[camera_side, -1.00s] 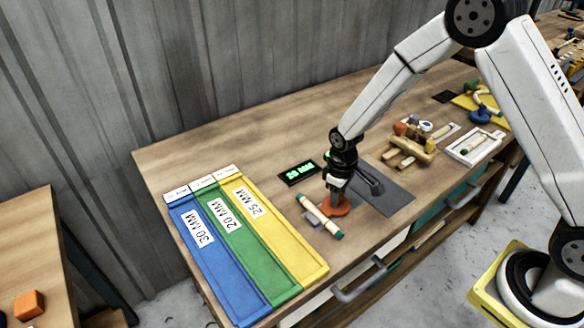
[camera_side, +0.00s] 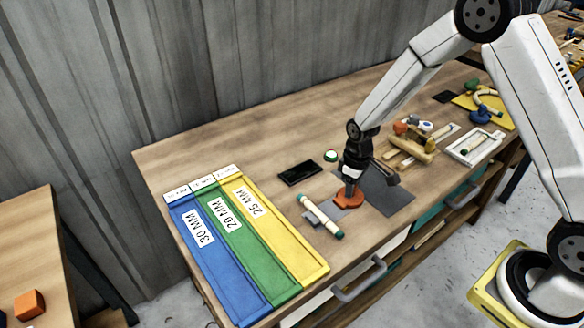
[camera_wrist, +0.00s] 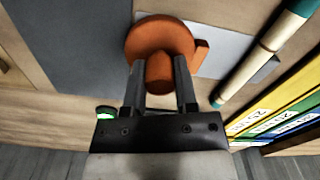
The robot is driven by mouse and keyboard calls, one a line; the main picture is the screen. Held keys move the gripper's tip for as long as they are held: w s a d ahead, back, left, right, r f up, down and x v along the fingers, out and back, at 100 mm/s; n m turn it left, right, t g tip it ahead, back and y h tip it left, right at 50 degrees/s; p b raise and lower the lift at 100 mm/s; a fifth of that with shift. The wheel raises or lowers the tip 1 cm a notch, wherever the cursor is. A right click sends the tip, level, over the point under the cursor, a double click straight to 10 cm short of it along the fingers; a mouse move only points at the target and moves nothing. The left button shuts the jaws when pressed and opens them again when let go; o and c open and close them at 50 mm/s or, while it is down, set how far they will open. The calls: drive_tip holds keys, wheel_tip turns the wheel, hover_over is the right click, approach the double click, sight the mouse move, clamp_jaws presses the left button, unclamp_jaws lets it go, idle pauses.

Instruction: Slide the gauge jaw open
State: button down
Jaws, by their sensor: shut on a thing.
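The orange gauge jaw (camera_side: 350,201) sits at the right end of a light grey gauge plate (camera_side: 327,211) on the workbench. In the wrist view the jaw (camera_wrist: 150,33) is a round orange piece with a knob standing up from it. My gripper (camera_side: 351,190) points down at the jaw. Its fingers (camera_wrist: 160,82) are shut on either side of the knob. A pale rattan piece with teal ends (camera_side: 320,215) lies across the left part of the plate, apart from the orange jaw; it also shows in the wrist view (camera_wrist: 258,62).
A dark display (camera_side: 299,173) and a green button (camera_side: 331,155) are behind the gauge. Blue, green and yellow labelled trays (camera_side: 290,245) stand at left. A dark grey mat (camera_side: 390,202) lies to the right. Wooden fixtures (camera_side: 410,150) stand behind it.

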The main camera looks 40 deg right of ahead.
drive_tip(key=shift+d, duration=0.25)
drive_tip(key=shift+c, duration=1.9)
unclamp_jaws()
drive_tip(key=shift+r, duration=0.1)
drive_tip(key=shift+r, duration=3.85)
drive_tip(key=shift+s, duration=0.1)
drive_tip(key=shift+s+a+r, duration=0.15)
drive_tip(key=shift+s+r, duration=0.2)
drive_tip(key=shift+s, duration=0.1)
drive_tip(key=s+a+r+m+t, duration=0.2)
drive_tip(key=s+r+m, duration=0.1)
drive_tip(key=s, duration=1)
drive_tip(key=shift+s+a+r+m+t, duration=0.2)
drive_tip(key=shift+r+m+t, duration=0.1)
drive_tip(key=shift+r, duration=0.15)
